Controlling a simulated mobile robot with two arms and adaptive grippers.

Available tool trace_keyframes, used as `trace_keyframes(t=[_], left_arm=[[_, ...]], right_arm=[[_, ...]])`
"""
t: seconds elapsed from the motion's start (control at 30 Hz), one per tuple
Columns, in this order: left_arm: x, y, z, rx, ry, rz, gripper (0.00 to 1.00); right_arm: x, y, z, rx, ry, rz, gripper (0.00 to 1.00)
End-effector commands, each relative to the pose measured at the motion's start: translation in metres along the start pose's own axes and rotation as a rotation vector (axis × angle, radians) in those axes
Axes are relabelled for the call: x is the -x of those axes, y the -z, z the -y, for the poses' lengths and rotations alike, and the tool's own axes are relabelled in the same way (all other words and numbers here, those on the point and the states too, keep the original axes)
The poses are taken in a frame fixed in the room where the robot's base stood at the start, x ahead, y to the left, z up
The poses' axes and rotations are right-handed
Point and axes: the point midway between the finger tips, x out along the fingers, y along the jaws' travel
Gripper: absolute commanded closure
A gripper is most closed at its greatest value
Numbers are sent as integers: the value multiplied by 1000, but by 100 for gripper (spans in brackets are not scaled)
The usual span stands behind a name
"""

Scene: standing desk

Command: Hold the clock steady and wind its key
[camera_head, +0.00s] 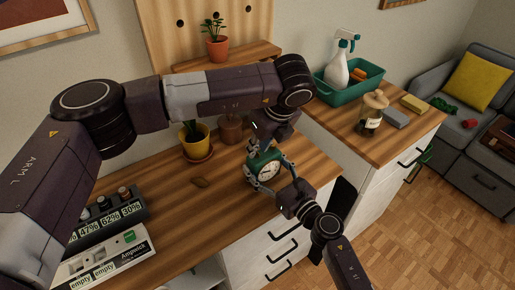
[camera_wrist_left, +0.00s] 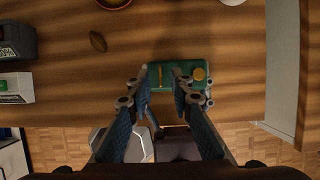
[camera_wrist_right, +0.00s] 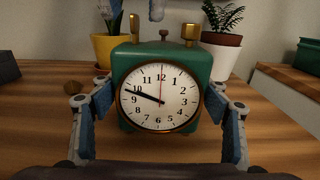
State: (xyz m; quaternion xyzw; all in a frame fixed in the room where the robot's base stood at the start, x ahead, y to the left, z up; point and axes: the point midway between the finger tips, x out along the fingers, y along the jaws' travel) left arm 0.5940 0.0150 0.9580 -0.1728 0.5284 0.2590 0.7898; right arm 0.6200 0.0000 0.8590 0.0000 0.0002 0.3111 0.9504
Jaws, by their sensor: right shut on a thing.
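The green clock (camera_head: 264,168) stands on the wooden desk, its white dial (camera_wrist_right: 160,97) facing my right wrist camera. My right gripper (camera_wrist_right: 160,92) is shut on the clock, one finger against each side. On top, a thin gold key (camera_wrist_left: 160,72) stands at left and a round gold knob (camera_wrist_left: 200,74) at right. The key also shows edge-on as a taller gold piece in the right wrist view (camera_wrist_right: 135,27). My left gripper (camera_wrist_left: 160,78) points down from above, open, with one fingertip on either side of the key and a gap to it. In the head view my left arm partly hides its fingers.
A dark device with percentage labels (camera_head: 107,219) lies at the desk's left. A brown oval item (camera_wrist_left: 97,41) lies left of the clock. The desk's front edge is close to the clock.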

Motion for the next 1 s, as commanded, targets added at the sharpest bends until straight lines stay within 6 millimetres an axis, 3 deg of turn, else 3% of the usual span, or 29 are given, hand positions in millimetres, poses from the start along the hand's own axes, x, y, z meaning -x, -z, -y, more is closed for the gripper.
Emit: trace_keyframes(t=[0.2,0.47,0.67,1.0], left_arm=[[-16,-1,0,1,0,1,80],[-16,0,0,0,0,1,80],[-16,0,0,0,1,1,100],[-16,0,0,-7,4,0,100]], right_arm=[[0,0,0,0,0,0,64],[0,0,0,0,0,0,64],[0,0,0,0,0,0,64],[0,0,0,0,1,0,64]])
